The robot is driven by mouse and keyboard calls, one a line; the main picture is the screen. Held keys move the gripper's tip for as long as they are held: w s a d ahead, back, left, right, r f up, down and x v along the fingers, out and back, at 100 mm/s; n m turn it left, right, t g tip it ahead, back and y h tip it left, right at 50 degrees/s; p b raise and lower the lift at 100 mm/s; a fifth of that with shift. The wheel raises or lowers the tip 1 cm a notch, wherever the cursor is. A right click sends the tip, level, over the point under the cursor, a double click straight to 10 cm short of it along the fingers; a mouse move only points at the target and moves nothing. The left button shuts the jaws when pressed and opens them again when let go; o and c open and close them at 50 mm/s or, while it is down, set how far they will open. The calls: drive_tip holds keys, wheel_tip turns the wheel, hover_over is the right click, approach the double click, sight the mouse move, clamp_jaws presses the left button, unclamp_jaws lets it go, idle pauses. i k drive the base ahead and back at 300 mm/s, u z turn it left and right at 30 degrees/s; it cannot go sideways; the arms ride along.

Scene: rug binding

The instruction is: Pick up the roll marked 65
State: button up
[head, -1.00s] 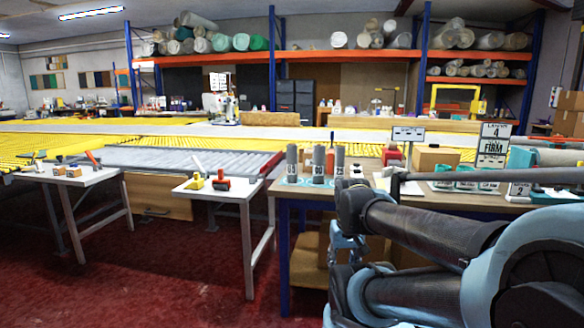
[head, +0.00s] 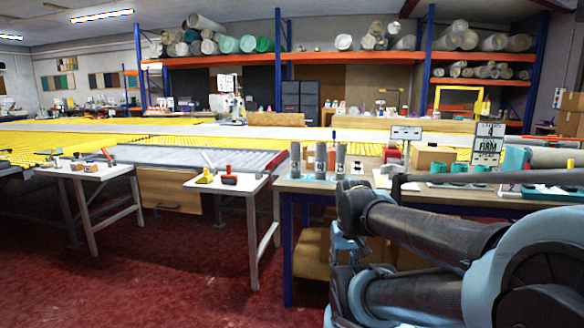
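Several upright grey rolls stand at the left end of the wood-topped bench (head: 300,187), in blue patches or holders. The left roll (head: 295,161), the middle roll (head: 320,160) and the right roll (head: 340,160) carry small pale labels. The numbers are too small to read surely, so I cannot tell which is marked 65. A white tag (head: 357,168) with a dark mark is just right of them. My arm is folded across the lower right, in front of the bench. My gripper cannot be made out, and no roll is seen held.
A white table (head: 240,184) with red and yellow tools stands left of the bench; another white table (head: 95,172) is farther left. A sign reading FIRM (head: 488,144) and green holders (head: 462,170) are at the bench's right. Red floor (head: 180,270) is clear at lower left.

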sight(296, 146)
drive_tip(key=z, duration=0.1)
drive_tip(key=k, duration=0.15)
drive_tip(key=u, duration=0.45)
drive_tip(key=i, duration=1.1)
drive_tip(key=z, duration=0.3)
